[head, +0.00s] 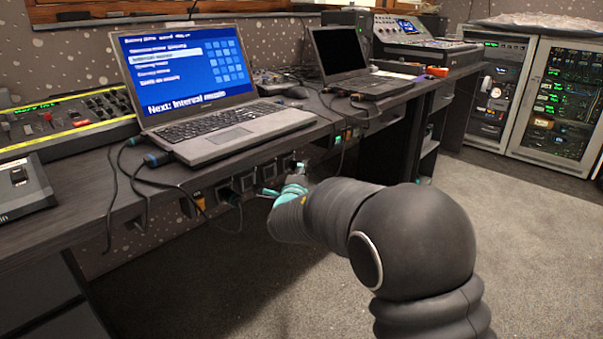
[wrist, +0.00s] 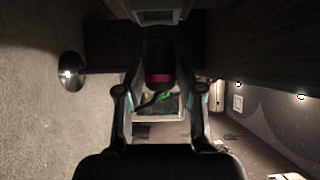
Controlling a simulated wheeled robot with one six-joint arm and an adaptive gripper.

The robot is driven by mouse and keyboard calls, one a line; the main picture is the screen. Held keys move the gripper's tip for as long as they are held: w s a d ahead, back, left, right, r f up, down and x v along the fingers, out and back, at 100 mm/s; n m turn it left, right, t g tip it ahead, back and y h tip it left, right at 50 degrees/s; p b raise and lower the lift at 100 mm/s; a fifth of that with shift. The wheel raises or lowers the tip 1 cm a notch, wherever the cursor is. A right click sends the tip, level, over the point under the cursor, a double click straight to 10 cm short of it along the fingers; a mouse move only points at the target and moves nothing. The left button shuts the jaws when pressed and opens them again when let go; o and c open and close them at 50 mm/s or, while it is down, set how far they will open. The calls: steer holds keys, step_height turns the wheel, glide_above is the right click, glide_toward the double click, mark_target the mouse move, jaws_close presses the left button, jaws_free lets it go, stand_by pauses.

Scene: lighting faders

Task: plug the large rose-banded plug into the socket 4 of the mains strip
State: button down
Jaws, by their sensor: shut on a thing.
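In the wrist view, my gripper (wrist: 160,92) is shut on a dark plug with a rose-red band, the large rose-banded plug (wrist: 158,78). One finger is on each side of it. In the head view, my gripper (head: 292,187) is at the front of the desk, close to the mains strip's row of square sockets (head: 247,181). In the wrist view, one grey-framed socket (wrist: 155,16) shows at the top edge. Another framed opening with a green glow (wrist: 172,103) shows behind the plug. I cannot read socket numbers or tell whether the plug touches a socket.
Black cables (head: 110,190) hang over the desk edge near the strip. A dark plug (head: 228,195) sits at the strip left of my gripper. An open laptop (head: 195,85) stands on the desk (head: 85,205) above. The carpet (head: 240,285) in front is clear.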

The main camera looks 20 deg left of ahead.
steer(key=shift+w+a+r+p, duration=0.1)
steer(key=shift+w+a+p, duration=0.1)
steer(key=shift+a+p, duration=0.3)
steer(key=shift+w+a+p, duration=0.15)
steer(key=shift+a+p, duration=0.15)
steer(key=shift+a, duration=0.3)
stand_by(1.8)
steer(key=c, duration=0.7)
jaws_free()
steer(key=shift+a, duration=0.1)
steer(key=shift+o, duration=0.2)
steer(key=shift+d, duration=0.25)
